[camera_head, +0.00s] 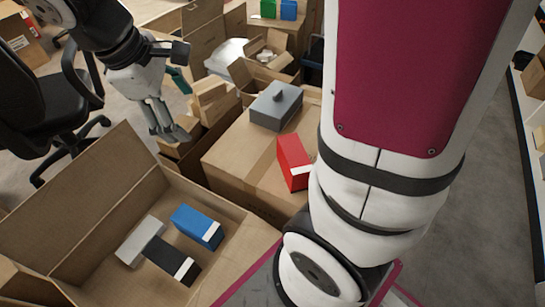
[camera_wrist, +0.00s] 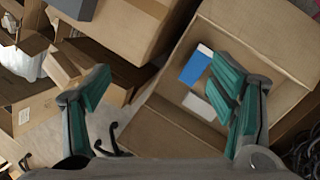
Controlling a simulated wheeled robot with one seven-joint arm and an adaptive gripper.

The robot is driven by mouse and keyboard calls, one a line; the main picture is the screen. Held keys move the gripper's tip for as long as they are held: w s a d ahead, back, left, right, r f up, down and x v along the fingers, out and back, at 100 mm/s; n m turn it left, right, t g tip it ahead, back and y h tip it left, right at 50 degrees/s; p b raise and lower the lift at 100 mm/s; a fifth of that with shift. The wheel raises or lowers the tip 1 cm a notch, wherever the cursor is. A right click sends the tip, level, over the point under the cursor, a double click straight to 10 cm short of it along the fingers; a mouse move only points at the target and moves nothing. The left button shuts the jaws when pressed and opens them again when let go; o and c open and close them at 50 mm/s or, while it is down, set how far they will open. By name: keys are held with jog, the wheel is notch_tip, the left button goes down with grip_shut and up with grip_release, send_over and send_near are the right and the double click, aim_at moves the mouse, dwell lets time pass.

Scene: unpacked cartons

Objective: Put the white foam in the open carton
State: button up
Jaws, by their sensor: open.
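The large open carton (camera_head: 85,215) stands at the lower left of the head view, flaps spread; the wrist view shows its inside (camera_wrist: 255,35) at the right. In it lie a pale grey-white block (camera_head: 140,241), a blue box (camera_head: 197,226) and a black box (camera_head: 171,260). A crumpled white piece (camera_head: 226,57) lies farther back among cartons; it also shows at the left of the wrist view (camera_wrist: 32,62). I cannot tell which pale thing is the foam. My gripper (camera_head: 168,137) is open and empty, above and beyond the open carton's back edge.
A closed carton (camera_head: 232,155) right of the open one bears a grey box (camera_head: 276,105) and a red box (camera_head: 294,162). More cartons stand behind. A black office chair (camera_head: 40,100) is at the left. Grey floor (camera_head: 480,200) is clear at the right.

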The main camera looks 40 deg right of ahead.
jog(key=s+r+m+y, duration=0.2)
jog(key=s+m, duration=0.2)
jog(key=s, duration=0.8)
jog(key=s+d+r+m+y, duration=0.1)
jog(key=s+m, duration=0.3)
jog(key=s, duration=0.7)
jog(key=shift+s+r+m+y, duration=0.3)
jog(key=shift+s+r+y, duration=0.1)
jog(key=shift+r+y, duration=0.1)
jog(key=shift+d, duration=0.1)
